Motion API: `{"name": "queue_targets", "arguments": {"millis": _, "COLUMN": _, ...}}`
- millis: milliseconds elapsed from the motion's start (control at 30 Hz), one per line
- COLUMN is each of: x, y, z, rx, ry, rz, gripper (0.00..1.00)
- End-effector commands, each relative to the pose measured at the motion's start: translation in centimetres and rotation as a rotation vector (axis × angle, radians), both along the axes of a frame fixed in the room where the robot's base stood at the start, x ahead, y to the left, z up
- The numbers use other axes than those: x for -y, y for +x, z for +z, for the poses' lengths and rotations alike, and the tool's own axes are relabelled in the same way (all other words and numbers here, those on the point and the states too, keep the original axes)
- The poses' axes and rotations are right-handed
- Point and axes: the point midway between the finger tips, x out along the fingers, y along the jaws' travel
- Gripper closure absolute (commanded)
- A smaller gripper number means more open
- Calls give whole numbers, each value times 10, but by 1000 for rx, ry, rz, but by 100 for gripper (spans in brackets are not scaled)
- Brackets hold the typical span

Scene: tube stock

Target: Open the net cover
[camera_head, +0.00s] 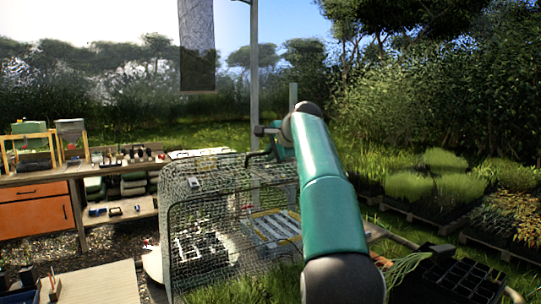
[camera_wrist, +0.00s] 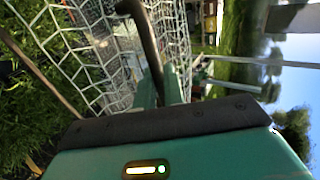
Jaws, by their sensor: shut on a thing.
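The net cover (camera_head: 222,172) is a wire-mesh cage with a dark rim, standing in the middle of the head view. Pale racks (camera_head: 202,243) show through its mesh. In the wrist view the mesh (camera_wrist: 75,42) fills the upper left. My gripper (camera_head: 266,150) is at the top of the cover, towards its right side, partly behind my own arm. In the wrist view, a dark curved bar (camera_wrist: 145,35) beside the mesh runs down to my gripper (camera_wrist: 165,88), whose green fingers are shut on it. The exact contact is small and partly hidden.
A wooden workbench (camera_head: 36,182) with an orange drawer stands at the left. Planted trays (camera_head: 425,190) lie on the grass at the right, and a black cell tray (camera_head: 462,278) is at the lower right. An upright post (camera_head: 254,80) rises behind the cover.

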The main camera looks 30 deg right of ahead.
Motion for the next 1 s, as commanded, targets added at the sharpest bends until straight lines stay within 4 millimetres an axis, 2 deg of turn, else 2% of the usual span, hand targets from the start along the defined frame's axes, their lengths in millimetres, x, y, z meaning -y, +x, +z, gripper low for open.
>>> {"name": "queue_targets", "arguments": {"millis": 400, "x": 1, "y": -1, "z": 0, "rx": 0, "ry": 0, "rz": -2, "gripper": 100}}
{"name": "queue_targets", "arguments": {"millis": 433, "x": 1, "y": -1, "z": 0, "rx": 0, "ry": 0, "rz": -2, "gripper": 85}}
{"name": "queue_targets", "arguments": {"millis": 500, "x": 1, "y": 0, "z": 0, "rx": 0, "ry": 0, "rz": -2, "gripper": 75}}
{"name": "queue_targets", "arguments": {"millis": 833, "x": 1, "y": 0, "z": 2, "rx": 0, "ry": 0, "rz": -1, "gripper": 75}}
{"name": "queue_targets", "arguments": {"millis": 1000, "x": 2, "y": -18, "z": 15, "rx": 3, "ry": -1, "rz": -3, "gripper": 75}}
